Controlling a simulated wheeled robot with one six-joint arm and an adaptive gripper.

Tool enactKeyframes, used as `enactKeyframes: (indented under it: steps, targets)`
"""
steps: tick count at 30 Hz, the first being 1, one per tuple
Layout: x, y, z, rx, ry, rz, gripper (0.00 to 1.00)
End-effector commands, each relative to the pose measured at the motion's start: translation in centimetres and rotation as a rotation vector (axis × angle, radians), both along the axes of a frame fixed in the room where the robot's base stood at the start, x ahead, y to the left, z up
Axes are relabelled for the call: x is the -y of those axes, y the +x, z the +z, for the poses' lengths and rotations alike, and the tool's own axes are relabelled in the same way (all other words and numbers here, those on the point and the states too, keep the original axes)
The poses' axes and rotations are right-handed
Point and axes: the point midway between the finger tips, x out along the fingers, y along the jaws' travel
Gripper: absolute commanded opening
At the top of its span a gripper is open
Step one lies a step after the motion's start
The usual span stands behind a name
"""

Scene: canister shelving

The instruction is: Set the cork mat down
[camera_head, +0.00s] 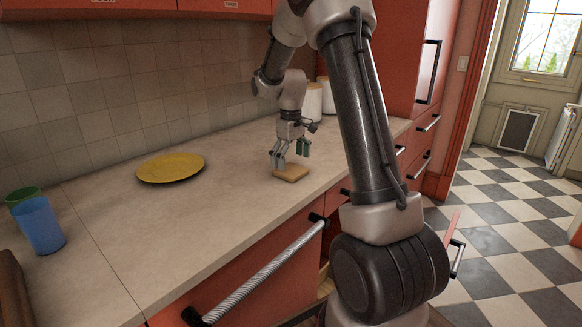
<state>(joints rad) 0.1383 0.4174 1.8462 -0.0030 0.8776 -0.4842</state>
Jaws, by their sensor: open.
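The cork mat (291,174) is a small tan square lying flat on the pale countertop, near its front edge. My gripper (281,161) points down just above the mat's back left side, with its fingers apart. Nothing shows held between the fingers. I cannot tell whether a fingertip still touches the mat.
A yellow plate (171,167) lies on the counter (190,218) to the left. A blue cup (40,226) and a green cup (22,194) stand at the far left. White canisters (312,101) stand behind my gripper. An open drawer (453,244) juts out at right.

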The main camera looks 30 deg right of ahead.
Motion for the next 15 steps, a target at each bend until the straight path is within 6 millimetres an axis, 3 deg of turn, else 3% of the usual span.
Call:
enactKeyframes:
  steps: [9,15]
  targets:
    - [0.0,0.1,7.2,0.004,-0.001,0.000,1.00]
    - [-0.1,-0.1,9.5,0.002,0.000,0.000,1.00]
